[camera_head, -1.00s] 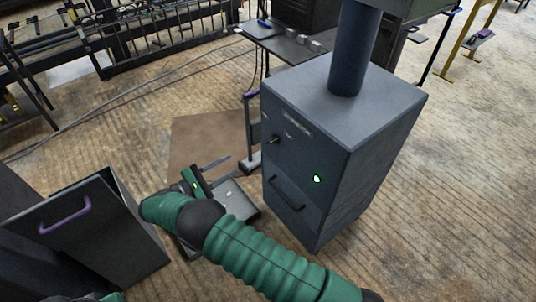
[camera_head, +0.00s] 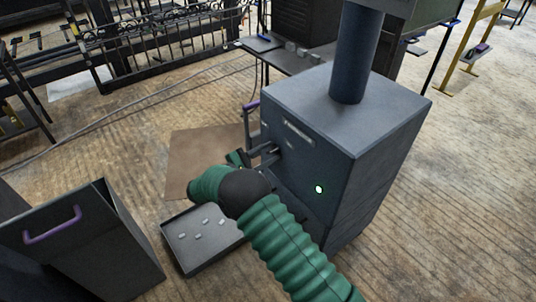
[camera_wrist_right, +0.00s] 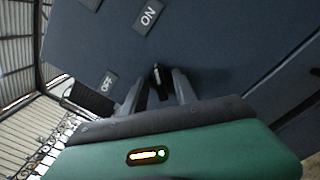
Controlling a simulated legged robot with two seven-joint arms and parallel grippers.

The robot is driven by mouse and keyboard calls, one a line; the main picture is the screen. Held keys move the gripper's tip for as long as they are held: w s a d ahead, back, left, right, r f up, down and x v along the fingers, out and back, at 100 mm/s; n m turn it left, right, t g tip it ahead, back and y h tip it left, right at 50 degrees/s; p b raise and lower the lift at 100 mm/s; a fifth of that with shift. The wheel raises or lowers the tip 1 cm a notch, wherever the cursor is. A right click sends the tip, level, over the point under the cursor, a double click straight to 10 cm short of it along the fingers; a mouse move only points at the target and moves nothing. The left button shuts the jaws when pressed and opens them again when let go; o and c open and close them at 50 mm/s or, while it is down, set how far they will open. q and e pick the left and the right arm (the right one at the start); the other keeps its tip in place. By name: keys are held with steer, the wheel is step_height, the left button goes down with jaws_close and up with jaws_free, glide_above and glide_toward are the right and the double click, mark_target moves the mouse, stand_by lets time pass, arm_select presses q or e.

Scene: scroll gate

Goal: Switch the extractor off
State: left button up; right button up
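The extractor is a dark blue-grey cabinet (camera_head: 335,125) with a thick pipe on top. A green light (camera_head: 319,189) glows on its front. My right gripper (camera_head: 272,152) is at the upper left of that front, over the switch. In the wrist view the small dark switch lever (camera_wrist_right: 159,82) stands between the two fingers of my right gripper (camera_wrist_right: 158,88), which are apart with a gap around it. An ON label (camera_wrist_right: 149,16) and an OFF label (camera_wrist_right: 108,83) are on the panel. My left gripper is not in view.
A grey tray (camera_head: 190,262) with several small pieces lies on the floor below my right arm. A dark bin with a purple handle (camera_head: 52,226) stands at left. A brown mat (camera_head: 190,155) lies behind. A dark table (camera_head: 290,60) stands beyond the extractor.

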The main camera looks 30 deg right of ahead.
jaws_close()
